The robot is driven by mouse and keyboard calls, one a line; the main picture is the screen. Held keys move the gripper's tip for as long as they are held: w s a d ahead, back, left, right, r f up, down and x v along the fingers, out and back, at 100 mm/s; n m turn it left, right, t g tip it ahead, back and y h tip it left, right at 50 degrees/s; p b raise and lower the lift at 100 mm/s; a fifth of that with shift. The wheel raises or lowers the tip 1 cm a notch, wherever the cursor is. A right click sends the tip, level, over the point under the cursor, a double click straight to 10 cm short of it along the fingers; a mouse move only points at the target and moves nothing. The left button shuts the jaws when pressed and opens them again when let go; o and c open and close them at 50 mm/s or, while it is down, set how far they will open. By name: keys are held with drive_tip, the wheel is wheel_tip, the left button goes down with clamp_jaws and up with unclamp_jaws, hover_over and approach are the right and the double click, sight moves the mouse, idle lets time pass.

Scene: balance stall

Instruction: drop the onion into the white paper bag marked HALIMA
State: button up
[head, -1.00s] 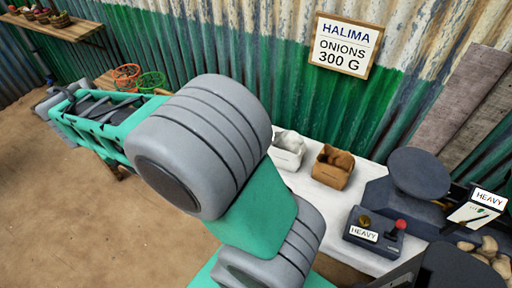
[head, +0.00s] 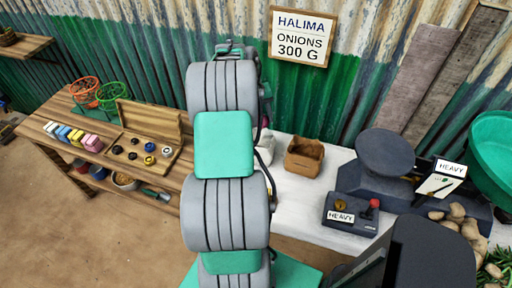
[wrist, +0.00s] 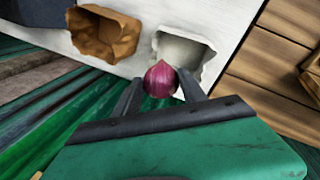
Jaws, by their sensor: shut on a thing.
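In the wrist view my gripper (wrist: 160,90) is shut on a purple-red onion (wrist: 161,79), held between its two fingertips. The white paper bag (wrist: 187,47) stands open just beyond the onion in that view, and the onion overlaps its near rim. I cannot tell the height of the onion above the bag. No name shows on the bag. A wall sign (head: 301,37) behind reads HALIMA, ONIONS 300 G.
An open brown paper bag (head: 304,157) stands beside the white one on the white counter (head: 300,205). Right of them are a dark scale (head: 384,155), a box marked HEAVY (head: 350,213) and brown lumps (head: 456,213). A wooden table (head: 100,120) with small items stands left.

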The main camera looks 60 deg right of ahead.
sight(260, 130)
drive_tip(key=b+x, duration=0.1)
drive_tip(key=x, duration=0.1)
drive_tip(key=b+x, duration=0.1)
drive_tip(key=b, duration=0.1)
drive_tip(key=w+b+x, duration=0.1)
drive_tip(key=x, duration=0.1)
drive_tip(key=shift+a+f+b, duration=0.35)
drive_tip(key=shift+f+b, duration=0.05)
drive_tip(key=shift+f, duration=0.1)
drive_tip(key=o, duration=1.4)
drive_tip(key=shift+o, duration=0.2)
drive_tip(key=v, duration=0.7)
drive_tip(key=shift+a+r, duration=0.1)
drive_tip(key=shift+r, duration=0.25)
